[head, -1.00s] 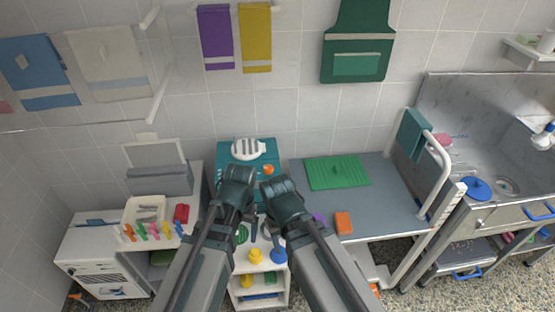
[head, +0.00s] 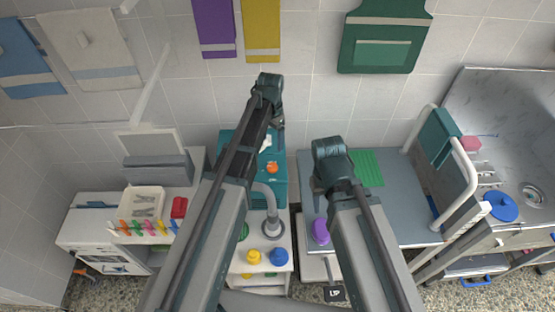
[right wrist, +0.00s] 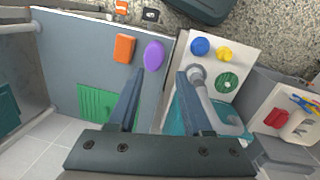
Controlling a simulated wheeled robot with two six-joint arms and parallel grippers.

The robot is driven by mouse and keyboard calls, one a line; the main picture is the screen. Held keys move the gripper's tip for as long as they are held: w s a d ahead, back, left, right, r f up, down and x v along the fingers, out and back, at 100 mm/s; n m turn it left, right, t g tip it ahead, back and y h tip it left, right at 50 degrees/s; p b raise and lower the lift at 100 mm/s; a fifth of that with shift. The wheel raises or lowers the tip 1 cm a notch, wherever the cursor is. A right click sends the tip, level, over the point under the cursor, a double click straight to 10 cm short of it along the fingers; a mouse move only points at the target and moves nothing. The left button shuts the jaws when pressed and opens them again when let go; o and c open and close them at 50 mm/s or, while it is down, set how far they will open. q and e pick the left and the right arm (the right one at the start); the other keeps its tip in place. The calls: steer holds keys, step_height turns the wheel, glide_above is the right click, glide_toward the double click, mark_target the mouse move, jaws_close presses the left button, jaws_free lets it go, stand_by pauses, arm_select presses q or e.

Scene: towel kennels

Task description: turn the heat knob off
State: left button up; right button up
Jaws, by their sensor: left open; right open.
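The orange knob (head: 272,167) sits on the front of a teal box (head: 280,190) by the wall in the head view. My left gripper (head: 275,118) is over the back of this box, above and behind the knob in the picture; its fingers are mostly hidden by its own wrist. My right gripper (head: 318,188) is to the right of the box, over the grey table edge. In the right wrist view its two fingers (right wrist: 160,102) are apart with nothing between them. There the teal box (right wrist: 230,114) is partly hidden behind a finger, and I cannot make out the knob.
A grey hose (head: 270,205) stands in front of the box. A purple oval (head: 320,232), blue piece (head: 272,256) and yellow piece (head: 253,257) lie near it. A green mat (head: 367,168) lies on the grey table. A tray (head: 143,202) and pegs are at left.

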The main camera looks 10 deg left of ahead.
mark_target(272, 166)
arm_select(q)
step_height(272, 166, down, 14)
steer(key=b, duration=1.3)
steer(key=shift+s+b, duration=0.1)
steer(key=shift+b, duration=0.3)
steer(key=shift+r, duration=0.15)
jaws_close()
